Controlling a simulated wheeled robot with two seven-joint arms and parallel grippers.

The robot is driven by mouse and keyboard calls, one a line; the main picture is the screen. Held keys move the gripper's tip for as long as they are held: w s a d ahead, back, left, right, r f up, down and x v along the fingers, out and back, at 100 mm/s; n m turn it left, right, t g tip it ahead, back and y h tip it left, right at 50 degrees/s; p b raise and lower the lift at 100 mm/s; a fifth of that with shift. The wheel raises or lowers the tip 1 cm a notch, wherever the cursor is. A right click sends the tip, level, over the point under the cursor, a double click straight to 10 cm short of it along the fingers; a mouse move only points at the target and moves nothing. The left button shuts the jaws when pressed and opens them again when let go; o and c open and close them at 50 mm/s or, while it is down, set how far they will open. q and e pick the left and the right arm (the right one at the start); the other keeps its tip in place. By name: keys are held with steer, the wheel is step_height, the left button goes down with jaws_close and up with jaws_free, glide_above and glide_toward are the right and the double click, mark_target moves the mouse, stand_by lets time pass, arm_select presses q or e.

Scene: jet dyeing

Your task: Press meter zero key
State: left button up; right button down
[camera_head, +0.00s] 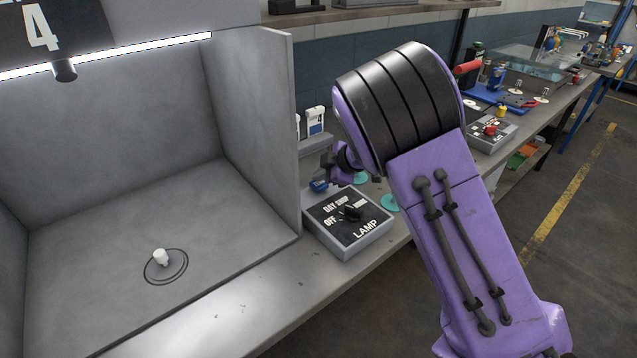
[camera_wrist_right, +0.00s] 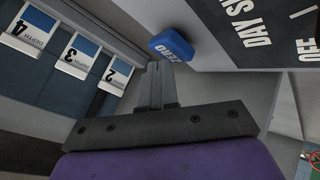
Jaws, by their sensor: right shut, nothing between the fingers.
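The zero key is a small blue block marked ZERO (camera_wrist_right: 172,45) at the top middle of the right wrist view. In the head view a small blue piece (camera_head: 319,186), which looks like the same key, shows just behind the lamp box. My right gripper (camera_wrist_right: 158,66) is shut and empty, with its fingertips right at the edge of the blue key. I cannot tell whether they touch it. In the head view the right gripper (camera_head: 330,174) is small and partly hidden behind my purple wrist. The meter's body is mostly hidden. My left gripper is not in view.
The lamp switch box (camera_head: 348,222) stands just in front of the key. A grey viewing booth (camera_head: 250,130) with a white peg (camera_head: 161,257) is at left. Depth cards (camera_wrist_right: 79,55) stand near the key. A second control box (camera_head: 489,133) sits farther along the bench.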

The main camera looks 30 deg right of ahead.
mark_target(322, 185)
steer(key=shift+f, duration=0.65)
stand_by(0.6)
steer(key=shift+r, duration=0.1)
steer(key=shift+r+p, duration=1)
steer(key=shift+p, duration=0.15)
step_height(322, 185, up, 5)
steer(key=p, duration=0.6)
steer(key=shift+r, duration=0.1)
stand_by(0.4)
